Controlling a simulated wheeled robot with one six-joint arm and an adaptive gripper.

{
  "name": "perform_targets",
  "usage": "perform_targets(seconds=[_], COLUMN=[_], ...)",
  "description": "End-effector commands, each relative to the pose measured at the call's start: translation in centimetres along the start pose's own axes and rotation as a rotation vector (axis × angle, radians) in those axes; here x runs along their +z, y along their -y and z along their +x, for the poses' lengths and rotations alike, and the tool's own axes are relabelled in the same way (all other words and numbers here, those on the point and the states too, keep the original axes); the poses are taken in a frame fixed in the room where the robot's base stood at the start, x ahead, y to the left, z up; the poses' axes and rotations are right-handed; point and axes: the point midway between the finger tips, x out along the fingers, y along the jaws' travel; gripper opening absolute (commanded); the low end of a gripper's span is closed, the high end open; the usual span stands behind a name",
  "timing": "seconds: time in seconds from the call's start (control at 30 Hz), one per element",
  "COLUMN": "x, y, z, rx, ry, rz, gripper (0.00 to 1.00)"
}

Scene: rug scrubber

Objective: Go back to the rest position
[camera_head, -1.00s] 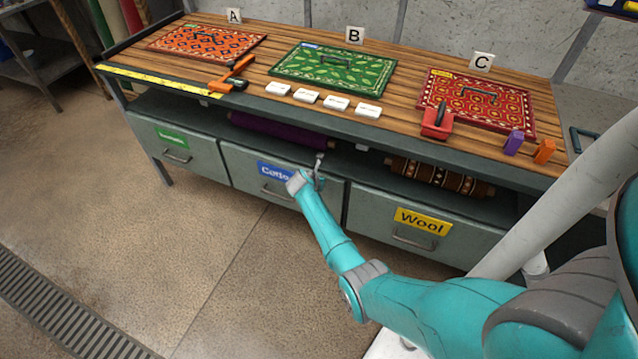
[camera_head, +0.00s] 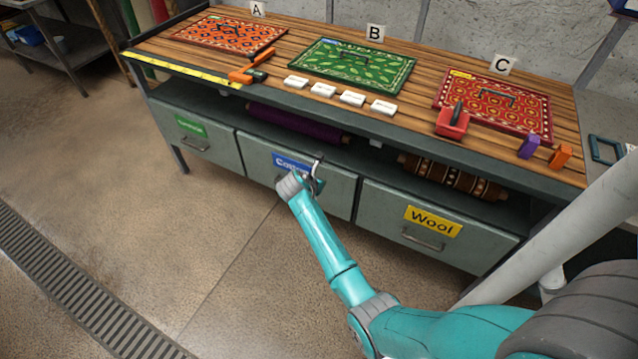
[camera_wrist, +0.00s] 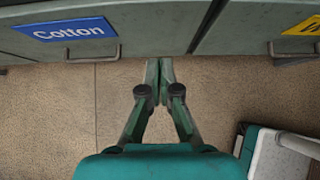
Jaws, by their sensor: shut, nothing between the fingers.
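My gripper (camera_head: 318,172) is in front of the middle drawer with the blue Cotton label (camera_head: 291,163). In the wrist view my gripper (camera_wrist: 159,68) has its fingertips together with nothing between them. My teal arm reaches out from the lower right of the head view. Whether the fingertips touch the drawer front I cannot tell.
The workbench (camera_head: 210,62) carries a red rug sample (camera_head: 228,35), a green one (camera_head: 352,66) and another red one (camera_head: 495,103), several white blocks, an orange tool (camera_head: 252,72) and a red brush (camera_head: 453,121). The Wool drawer (camera_head: 420,222) is shut. Floor (camera_head: 120,180) is clear at left.

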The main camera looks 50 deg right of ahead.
Motion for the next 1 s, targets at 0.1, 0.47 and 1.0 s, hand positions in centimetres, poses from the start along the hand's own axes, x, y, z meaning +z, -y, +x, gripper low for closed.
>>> perform_targets(seconds=[0.1,0.47,1.0], x=[0.0,-1.8,-18.7], y=[0.0,0.4,8.0], z=[-0.5,-0.6,-7.2], rx=[0.001,0.026,0.382], ry=[0.0,-0.007,-0.185], rz=[-0.001,0.029,0.558], gripper=[0.0,0.0,0.0])
